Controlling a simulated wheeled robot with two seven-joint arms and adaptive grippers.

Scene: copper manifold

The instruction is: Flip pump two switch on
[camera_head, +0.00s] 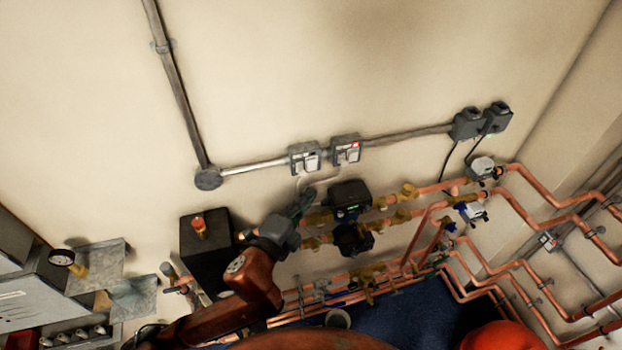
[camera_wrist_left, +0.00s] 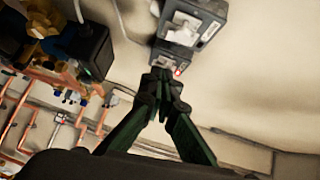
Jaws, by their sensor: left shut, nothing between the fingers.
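Two grey wall switch boxes sit side by side on the conduit in the head view: a left one (camera_head: 304,157) and a right one (camera_head: 346,150) with a small red mark. Their labels are too small to read, so I cannot tell which is pump two. My left gripper (camera_head: 304,201) is shut and empty, below the boxes in front of the wall. In the left wrist view its fingertips (camera_wrist_left: 166,84) overlap the lower edge of the red-marked box (camera_wrist_left: 174,59); I cannot tell whether they touch. The other box (camera_wrist_left: 196,24) is above. My right gripper is out of view.
Black pumps (camera_head: 349,197) and copper pipes (camera_head: 513,203) with brass valves lie right of and below the gripper. A black tank (camera_head: 205,257) stands left of my arm. Two dark sockets (camera_head: 467,123) hang at the right. The wall above the switches is clear.

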